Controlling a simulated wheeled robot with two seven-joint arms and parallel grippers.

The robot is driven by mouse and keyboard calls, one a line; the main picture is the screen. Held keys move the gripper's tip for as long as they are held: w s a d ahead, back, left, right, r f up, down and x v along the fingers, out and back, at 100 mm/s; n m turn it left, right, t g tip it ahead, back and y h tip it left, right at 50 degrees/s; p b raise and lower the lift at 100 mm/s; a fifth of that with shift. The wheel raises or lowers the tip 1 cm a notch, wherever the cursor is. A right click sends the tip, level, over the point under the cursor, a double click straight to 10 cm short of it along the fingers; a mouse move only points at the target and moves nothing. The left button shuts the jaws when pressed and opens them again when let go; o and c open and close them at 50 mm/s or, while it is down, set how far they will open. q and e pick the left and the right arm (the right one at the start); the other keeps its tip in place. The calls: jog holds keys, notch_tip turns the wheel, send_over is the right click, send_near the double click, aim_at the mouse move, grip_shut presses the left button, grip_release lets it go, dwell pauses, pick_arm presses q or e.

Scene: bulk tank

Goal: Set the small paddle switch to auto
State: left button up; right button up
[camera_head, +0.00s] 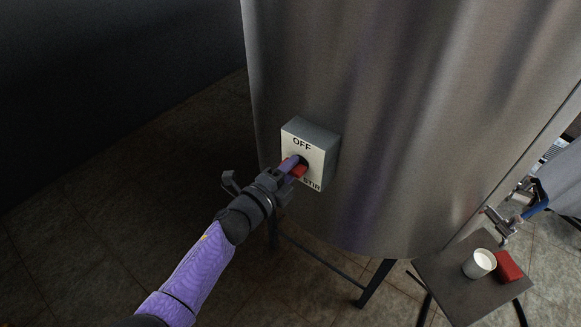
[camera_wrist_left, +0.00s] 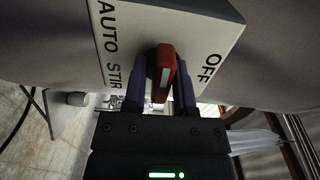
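The switch box (camera_head: 318,150) is a pale box on the curved metal tank, with OFF at its top and STIR at its lower right. The AUTO label (camera_wrist_left: 106,28) shows in the left wrist view beside STIR; in the head view my gripper covers it. The red paddle (camera_wrist_left: 165,72) has a white stripe and also shows in the head view (camera_head: 299,171). My left gripper (camera_head: 292,167) is at the box, its two purple fingers (camera_wrist_left: 161,92) on either side of the paddle and seemingly pressed against it. My right gripper is in neither view.
The large steel tank (camera_head: 400,110) stands on dark legs. At the lower right, a small table (camera_head: 455,285) holds a white cup (camera_head: 479,263) and a red block (camera_head: 508,267). A metal valve-like fitting (camera_head: 500,222) is above it. Floor to the left is clear.

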pick_arm(q)
jog(key=shift+o, duration=1.3)
jog(key=p+v, duration=0.2)
jog(key=v, duration=0.8)
jog(key=s+a+f+n+g+y+b, duration=0.1)
jog(key=s+a+f+n+g+y, duration=0.2)
jog(key=f, duration=0.6)
jog(key=s+a+f+n+y+b, duration=0.2)
jog(key=s+a+f+n+y, duration=0.1)
jog(key=s+f+n, duration=0.4)
jog(key=s+a+f+n+g+y+b, duration=0.1)
jog(key=s+a+f+n+g+y, duration=0.15)
jog(key=f, duration=0.75)
jog(key=s+a+f+n+g+y+b, duration=0.1)
jog(key=s+f+n+g, duration=0.3)
jog(key=s, duration=0.8)
jog(key=s+a+f+n+g+y+b, duration=0.1)
jog(key=s+f+n+g, duration=0.3)
jog(key=s+f, duration=0.5)
jog(key=s+a+n, duration=0.1)
jog(key=s+n, duration=0.1)
jog(key=s, duration=0.2)
jog(key=shift+s, duration=0.15)
